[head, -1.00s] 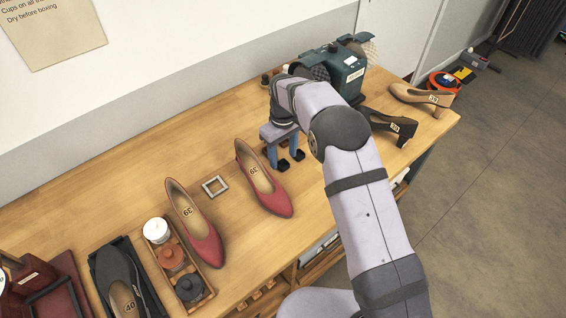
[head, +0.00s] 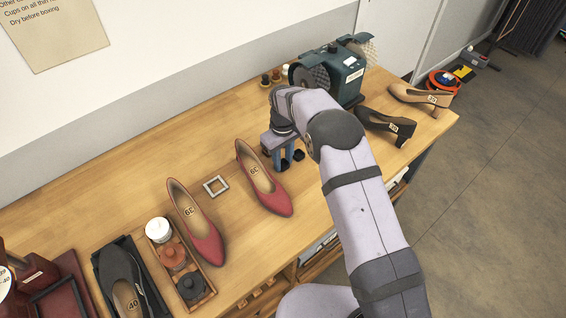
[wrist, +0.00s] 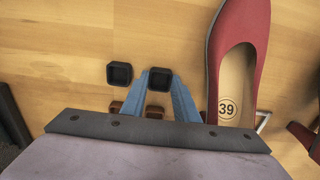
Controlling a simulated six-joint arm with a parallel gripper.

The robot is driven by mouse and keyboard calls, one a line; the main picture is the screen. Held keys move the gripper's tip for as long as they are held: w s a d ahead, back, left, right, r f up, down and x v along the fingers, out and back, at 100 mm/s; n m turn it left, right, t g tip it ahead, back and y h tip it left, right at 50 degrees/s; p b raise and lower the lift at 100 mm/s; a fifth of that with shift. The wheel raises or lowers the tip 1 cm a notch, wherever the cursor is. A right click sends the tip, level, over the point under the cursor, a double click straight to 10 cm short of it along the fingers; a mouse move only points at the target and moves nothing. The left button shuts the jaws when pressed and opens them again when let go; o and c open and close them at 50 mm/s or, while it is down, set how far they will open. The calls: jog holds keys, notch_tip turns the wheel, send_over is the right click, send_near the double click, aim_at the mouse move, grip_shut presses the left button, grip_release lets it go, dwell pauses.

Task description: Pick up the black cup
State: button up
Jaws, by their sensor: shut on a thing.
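Two small square black cups stand on the wooden bench beside a red shoe. In the wrist view, one black cup (wrist: 159,79) sits between the tips of my gripper (wrist: 161,88), whose blue fingers are shut on it. In the head view, my gripper (head: 284,159) is low over the bench, and its fingers largely hide the held cup. The other black cup (head: 298,155) stands free close beside it; it also shows in the wrist view (wrist: 119,73). I cannot tell whether the held cup is clear of the bench.
Two small brown cups (wrist: 118,106) lie partly hidden by my gripper. The red shoe (head: 262,185) is close on the left in the head view. A green grinder (head: 345,72) and black shoe (head: 385,123) stand to the right. A square buckle (head: 215,186) lies farther left.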

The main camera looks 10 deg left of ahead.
notch_tip(320, 180, up, 10)
jog(key=b, duration=0.3)
jog(key=s+d+f+m, duration=0.2)
jog(key=s+d+m, duration=0.1)
jog(key=d, duration=0.4)
jog(key=s+d+f+m, duration=0.2)
jog(key=s+d+m, duration=0.1)
jog(key=s+d, duration=0.2)
jog(key=s+d+f+m, duration=0.2)
jog(key=s+d, duration=0.3)
jog(key=d, duration=0.4)
jog(key=shift+d+m, duration=0.15)
jog(key=shift+m, duration=0.25)
jog(key=w+a+r+n+p, duration=0.35)
jog(key=w+a, duration=0.35)
jog(key=a, duration=0.3)
notch_tip(320, 180, up, 3)
jog(key=n+p, duration=0.3)
send_over(283, 166)
jog(key=s+a, duration=0.1)
jog(key=s, duration=0.2)
jog(key=s+a+r+n+p, duration=0.2)
jog(key=a+n, duration=0.1)
jog(key=a, duration=0.7)
jog(key=s+a+f+b, duration=0.2)
jog(key=s+a+f, duration=0.3)
jog(key=a, duration=0.3)
jog(key=shift+a+f+m+b, duration=0.3)
jog(key=shift+a+m+b, duration=0.05)
jog(key=shift+a, duration=0.05)
